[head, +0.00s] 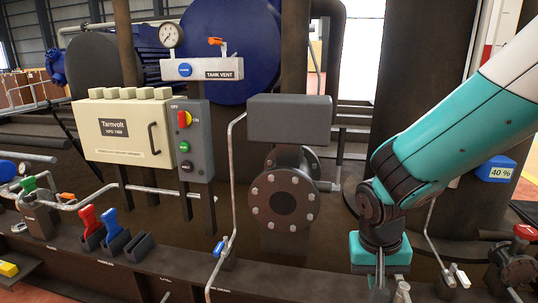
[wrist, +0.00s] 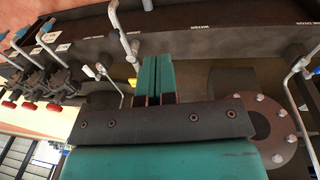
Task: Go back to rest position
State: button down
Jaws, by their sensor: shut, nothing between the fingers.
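My gripper (head: 380,272) hangs pointing down at the lower right of the head view, at the end of my teal and white arm. Its tips are low, in front of the dark skid. In the wrist view its two teal fingers (wrist: 158,65) lie side by side, shut and empty. No object is seen held between them.
Near my gripper are a flanged pipe (head: 283,200), a thin pipe with a blue handle (head: 219,248) and a red-handled valve (head: 525,232). A beige box (head: 125,132), a grey switch box (head: 190,142) and red (head: 88,221) and blue (head: 110,222) levers stand left.

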jog(key=s+a+r+n+y+p, duration=0.1)
jog(key=s+a+r+n+y, duration=0.2)
jog(key=s+r+n, duration=0.35)
jog(key=s+a+r+n+y+p, duration=0.1)
jog(key=s+a+r+n+y, duration=0.15)
jog(key=s+r, duration=0.65)
notch_tip(320, 180, up, 29)
jog(key=s+p, duration=0.1)
jog(key=p, duration=2.9)
jog(key=shift+g, duration=0.3)
